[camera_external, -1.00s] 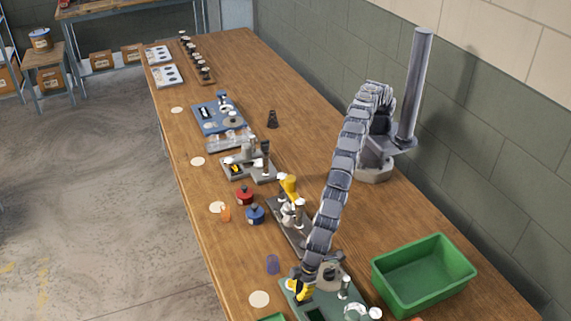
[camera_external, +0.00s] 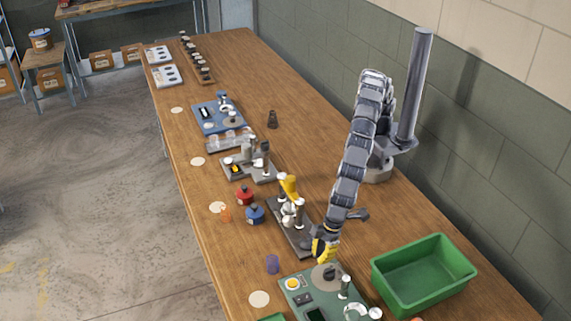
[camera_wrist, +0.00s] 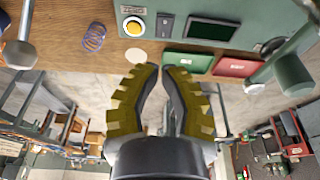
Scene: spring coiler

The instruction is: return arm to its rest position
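My gripper (camera_external: 324,252) has yellow ribbed fingers. In the external view it hangs over the bench, between the green machine (camera_external: 297,298) and the dark fixture with a yellow part (camera_external: 287,232). In the wrist view my gripper (camera_wrist: 161,72) has its two fingertips almost together, with nothing between them. My arm curves down from the column at the wall side. The green machine, with a round yellow button and a dark screen, shows at the top of the wrist view (camera_wrist: 262,12).
A green bin (camera_external: 425,270) stands right of my gripper. Red (camera_external: 245,195) and blue (camera_external: 255,214) spools and a purple coil (camera_external: 273,264) lie to the left. Blue (camera_external: 218,115) and grey (camera_external: 248,165) devices stand farther along the bench.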

